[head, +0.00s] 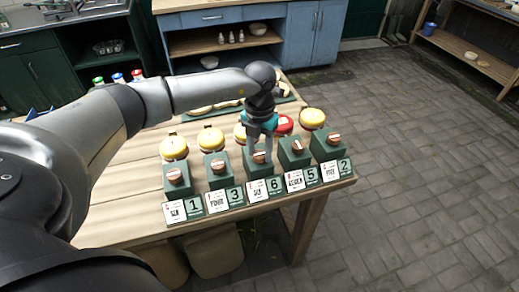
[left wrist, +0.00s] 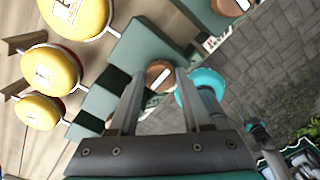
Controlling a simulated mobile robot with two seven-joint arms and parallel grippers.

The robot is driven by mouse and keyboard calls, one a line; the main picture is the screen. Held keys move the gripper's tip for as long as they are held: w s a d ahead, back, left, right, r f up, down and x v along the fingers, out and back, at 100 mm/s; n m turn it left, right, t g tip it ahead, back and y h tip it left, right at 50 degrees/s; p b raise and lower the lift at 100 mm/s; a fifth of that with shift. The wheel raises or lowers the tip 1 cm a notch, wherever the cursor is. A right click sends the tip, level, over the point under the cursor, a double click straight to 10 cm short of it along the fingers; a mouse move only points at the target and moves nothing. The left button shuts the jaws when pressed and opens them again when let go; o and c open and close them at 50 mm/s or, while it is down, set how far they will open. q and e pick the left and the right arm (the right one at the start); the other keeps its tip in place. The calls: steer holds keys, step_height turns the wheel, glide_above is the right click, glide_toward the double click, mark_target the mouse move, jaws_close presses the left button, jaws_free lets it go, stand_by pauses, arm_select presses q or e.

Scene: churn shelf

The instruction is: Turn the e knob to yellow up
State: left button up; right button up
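Along the table's front edge stand several green boxes, each with a round brown knob carrying a pale bar. Their cards bear the numbers 1, 3, 6, 5 and 2; the smaller print is too small to read, so I cannot tell which is e. My left gripper (head: 260,153) points down at the middle knob (head: 259,157), above the 6 card (head: 274,185). In the left wrist view its two grey fingers (left wrist: 161,74) stand apart on either side of that knob (left wrist: 159,80). I cannot tell whether they touch it.
Yellow round tops (head: 173,148) and a red one (head: 284,125) stand behind the boxes. Knobs (head: 218,166) and (head: 297,146) flank the middle one closely. A teal round part (left wrist: 205,88) shows beside the fingers in the left wrist view. The paved floor (head: 420,170) at right is clear.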

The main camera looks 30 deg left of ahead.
mark_target(259, 154)
arm_select(q)
steer(key=o, duration=0.4)
step_height(259, 154, up, 15)
stand_by(0.5)
steer(key=shift+r, duration=0.1)
